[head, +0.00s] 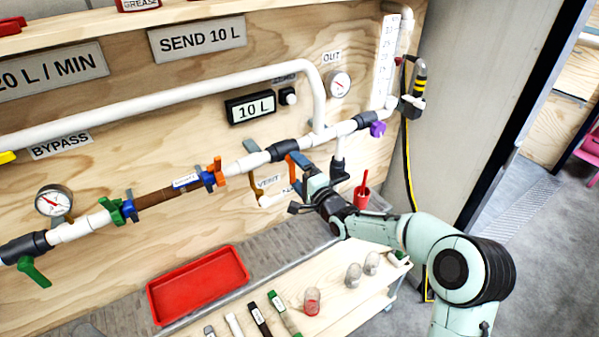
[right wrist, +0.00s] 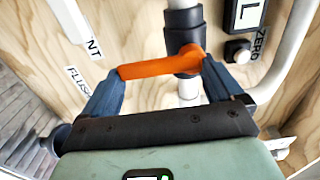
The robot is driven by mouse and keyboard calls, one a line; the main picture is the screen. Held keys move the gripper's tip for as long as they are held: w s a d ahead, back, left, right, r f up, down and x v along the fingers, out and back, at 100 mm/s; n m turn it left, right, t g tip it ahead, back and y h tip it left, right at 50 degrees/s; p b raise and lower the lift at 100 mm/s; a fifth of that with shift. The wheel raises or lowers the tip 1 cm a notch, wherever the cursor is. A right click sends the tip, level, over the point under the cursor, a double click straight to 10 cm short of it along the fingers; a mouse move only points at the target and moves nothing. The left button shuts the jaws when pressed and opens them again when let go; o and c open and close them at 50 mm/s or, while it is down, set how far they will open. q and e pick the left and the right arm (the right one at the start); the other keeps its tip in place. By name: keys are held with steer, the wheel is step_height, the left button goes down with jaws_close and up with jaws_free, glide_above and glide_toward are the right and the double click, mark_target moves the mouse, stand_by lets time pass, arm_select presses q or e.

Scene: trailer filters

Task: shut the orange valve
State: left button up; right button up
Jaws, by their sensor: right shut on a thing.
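The orange valve has a dark grey body (head: 285,150) on the white pipe and an orange lever handle (head: 293,160). In the right wrist view the handle (right wrist: 158,67) lies across the line of the pipe, with its hub on the valve body (right wrist: 185,35). My right gripper (head: 304,168) is at the handle; in the right wrist view its two blue fingers (right wrist: 160,77) stand at either end of the handle, shut on it. The fingers partly hide the handle in the head view. My left gripper is not in view.
A purple-handled valve (head: 377,129) is farther right along the pipe. A brown filter (head: 165,195) with green and orange clamps is to the left. Below are a red tray (head: 197,283) and a bench with jars.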

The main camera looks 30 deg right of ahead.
steer(key=shift+a, duration=0.1)
stand_by(0.4)
steer(key=o, duration=1.1)
steer(key=shift+o, duration=0.2)
steer(key=s+d+b, duration=0.1)
steer(key=s, duration=1.2)
steer(key=shift+s, duration=0.2)
